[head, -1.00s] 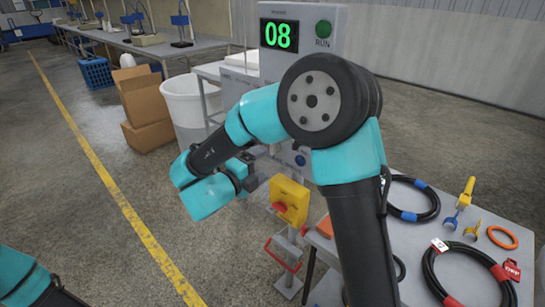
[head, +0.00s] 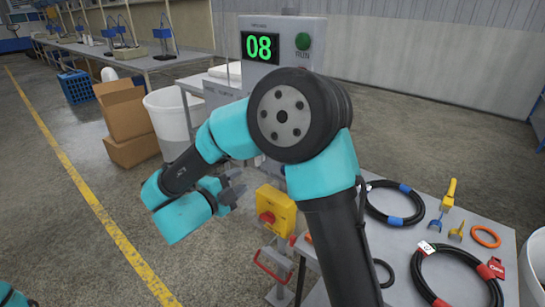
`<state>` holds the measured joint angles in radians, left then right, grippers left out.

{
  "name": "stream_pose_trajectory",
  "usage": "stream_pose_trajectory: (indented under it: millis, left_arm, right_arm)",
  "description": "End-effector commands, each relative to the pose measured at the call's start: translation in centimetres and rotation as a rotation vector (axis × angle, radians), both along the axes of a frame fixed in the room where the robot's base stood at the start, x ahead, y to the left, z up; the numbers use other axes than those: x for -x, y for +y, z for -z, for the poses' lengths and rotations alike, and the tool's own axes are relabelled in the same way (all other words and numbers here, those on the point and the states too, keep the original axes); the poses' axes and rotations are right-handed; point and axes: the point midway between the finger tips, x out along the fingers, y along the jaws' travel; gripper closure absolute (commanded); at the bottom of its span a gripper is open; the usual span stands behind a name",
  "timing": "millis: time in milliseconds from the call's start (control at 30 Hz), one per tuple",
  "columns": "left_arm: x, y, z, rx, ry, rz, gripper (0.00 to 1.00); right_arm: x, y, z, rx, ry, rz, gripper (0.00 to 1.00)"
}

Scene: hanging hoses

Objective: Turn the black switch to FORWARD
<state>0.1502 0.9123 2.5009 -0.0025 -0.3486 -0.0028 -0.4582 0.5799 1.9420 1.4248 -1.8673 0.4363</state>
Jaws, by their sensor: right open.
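I cannot make out the black switch or a FORWARD label in the head view. The grey control cabinet (head: 318,38) stands behind my right arm, which covers much of its lower front. It carries a green "08" display (head: 262,47) and a green RUN button (head: 303,41). My right gripper (head: 238,187) is open and seen from the side, with nothing visible between its fingers. In the picture it lies left of the cabinet's lower front and just above a yellow box (head: 281,206) with a red knob (head: 266,217). My left gripper is out of view.
The grey table (head: 400,255) at right holds coiled black hoses (head: 420,278), a yellow-handled tool (head: 448,194) and an orange ring (head: 486,236). A white bin (head: 170,115) and cardboard boxes (head: 125,112) stand at left.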

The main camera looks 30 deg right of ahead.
Motion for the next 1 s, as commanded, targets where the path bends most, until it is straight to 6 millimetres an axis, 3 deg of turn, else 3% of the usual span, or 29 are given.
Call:
stream_pose_trajectory:
  millis: [600, 800, 1000]
  left_arm:
    - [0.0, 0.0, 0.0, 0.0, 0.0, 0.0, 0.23]
    - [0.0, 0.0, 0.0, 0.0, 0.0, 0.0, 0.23]
    - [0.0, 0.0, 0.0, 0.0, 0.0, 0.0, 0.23]
  right_arm:
    - [-0.01, -0.01, -0.36, 0.379, 0.959, 0.0, 0.6]
    - [-0.01, -0.01, -0.42, 0.443, 1.119, 0.0, 0.6]
    - [-0.01, -0.01, -0.42, 0.45, 1.137, 0.0, 0.6]
